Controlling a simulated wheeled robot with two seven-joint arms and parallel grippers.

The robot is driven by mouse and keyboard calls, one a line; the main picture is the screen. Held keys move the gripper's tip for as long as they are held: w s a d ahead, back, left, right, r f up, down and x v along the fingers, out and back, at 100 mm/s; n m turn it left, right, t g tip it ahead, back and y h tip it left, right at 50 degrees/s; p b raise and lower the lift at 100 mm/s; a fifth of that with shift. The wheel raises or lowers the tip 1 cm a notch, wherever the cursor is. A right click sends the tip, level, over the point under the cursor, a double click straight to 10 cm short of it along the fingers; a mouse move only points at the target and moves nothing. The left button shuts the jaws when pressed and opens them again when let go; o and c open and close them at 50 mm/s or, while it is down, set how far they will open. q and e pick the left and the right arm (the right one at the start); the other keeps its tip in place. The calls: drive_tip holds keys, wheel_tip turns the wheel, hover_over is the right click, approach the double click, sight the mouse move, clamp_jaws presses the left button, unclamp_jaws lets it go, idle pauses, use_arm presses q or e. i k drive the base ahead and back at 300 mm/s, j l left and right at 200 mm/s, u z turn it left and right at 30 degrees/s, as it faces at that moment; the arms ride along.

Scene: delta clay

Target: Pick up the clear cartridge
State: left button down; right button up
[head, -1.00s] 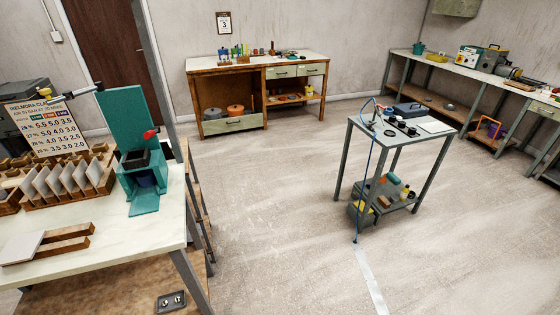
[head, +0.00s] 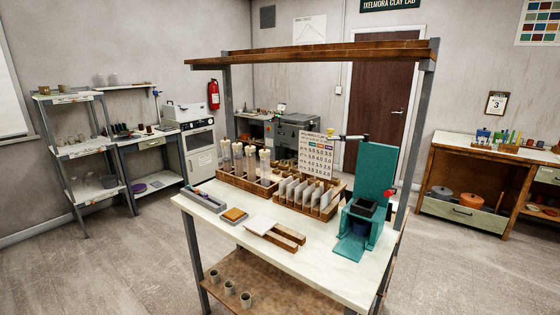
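Several upright, pale see-through tubes with light tops (head: 238,158) stand in a wooden rack (head: 232,180) on the white-topped workbench (head: 320,275). They look like clear cartridges, but at this size I cannot tell which one is the clear cartridge or what is inside them. Neither of my grippers shows in the head view.
A teal press (head: 375,185) stands at the bench's right end. A rack of pale plates (head: 305,195) is beside the tubes, with a grey tray (head: 204,199) at the left. Posts carry a wooden overhead shelf (head: 320,52). Open floor (head: 120,265) lies left of the bench.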

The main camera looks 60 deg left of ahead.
sight(226, 149)
drive_tip(key=u, duration=2.25)
drive_tip(key=i+j, duration=0.45)
drive_tip(key=i+j+u, duration=0.05)
